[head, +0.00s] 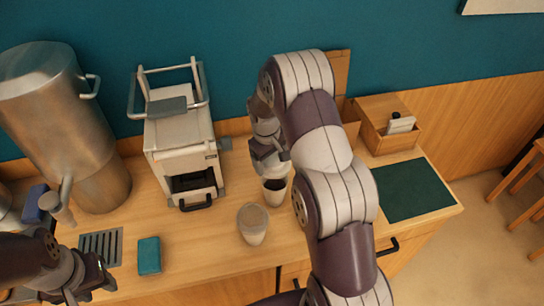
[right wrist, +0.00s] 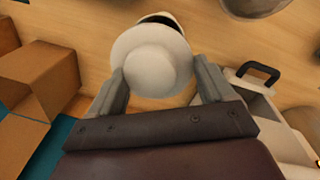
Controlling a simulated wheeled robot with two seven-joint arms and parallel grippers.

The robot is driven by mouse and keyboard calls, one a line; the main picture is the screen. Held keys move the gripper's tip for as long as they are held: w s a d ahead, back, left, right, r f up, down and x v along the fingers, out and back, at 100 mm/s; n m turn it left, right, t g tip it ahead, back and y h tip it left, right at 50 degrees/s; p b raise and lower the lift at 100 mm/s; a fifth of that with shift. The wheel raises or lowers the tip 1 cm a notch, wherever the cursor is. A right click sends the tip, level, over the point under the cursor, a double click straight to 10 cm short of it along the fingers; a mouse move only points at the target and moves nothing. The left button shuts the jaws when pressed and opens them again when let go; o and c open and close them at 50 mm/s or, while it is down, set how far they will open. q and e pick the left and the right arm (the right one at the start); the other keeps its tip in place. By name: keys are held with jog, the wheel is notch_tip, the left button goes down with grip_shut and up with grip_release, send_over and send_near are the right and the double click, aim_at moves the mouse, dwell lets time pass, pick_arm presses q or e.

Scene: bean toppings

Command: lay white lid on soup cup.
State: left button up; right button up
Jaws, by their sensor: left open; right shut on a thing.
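My right gripper (right wrist: 155,85) is shut on the white lid (right wrist: 150,62), a round disc with a raised middle, held between its two fingers. In the head view my right arm comes down over a pale cup (head: 274,192) with dark contents, and the gripper is just above and behind it. In the right wrist view this cup (right wrist: 168,20) shows partly behind the lid, its dark opening partly uncovered. I cannot tell whether the lid touches the cup. My left gripper (head: 100,277) is open and empty at the lower left.
A second pale cup (head: 253,226) stands in front of the first. A white machine (head: 183,150) and a large metal urn (head: 75,125) stand to the left. A teal block (head: 149,256), a grate (head: 101,247), a wooden box (head: 385,125) and a green mat (head: 413,190) are also on the counter.

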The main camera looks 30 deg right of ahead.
aim_at(270, 171)
jog(key=shift+d+f+b, duration=0.25)
jog(key=shift+f+b, duration=0.1)
jog(key=shift+f, duration=0.25)
jog(key=shift+d+f+b, duration=0.2)
jog(key=shift+f+b, duration=0.15)
jog(key=shift+f, duration=0.25)
jog(key=f+b, duration=0.1)
jog(key=a+f+b, duration=0.1)
jog(key=shift+f, duration=0.4)
jog(key=shift+f+b, duration=0.35)
jog(key=shift+d+f, duration=0.25)
jog(key=shift+d, duration=0.05)
pick_arm(q)
notch_tip(270, 171, down, 4)
jog(key=shift+d+f, duration=0.15)
jog(key=shift+f, duration=0.1)
pick_arm(e)
jog(key=shift+a, duration=0.1)
jog(key=shift+a+r, duration=0.1)
jog(key=shift+d, duration=0.2)
pick_arm(q)
jog(key=shift+r, duration=0.15)
pick_arm(e)
jog(key=shift+a, duration=0.1)
pick_arm(q)
jog(key=shift+f, duration=0.2)
pick_arm(e)
jog(key=shift+f, duration=0.35)
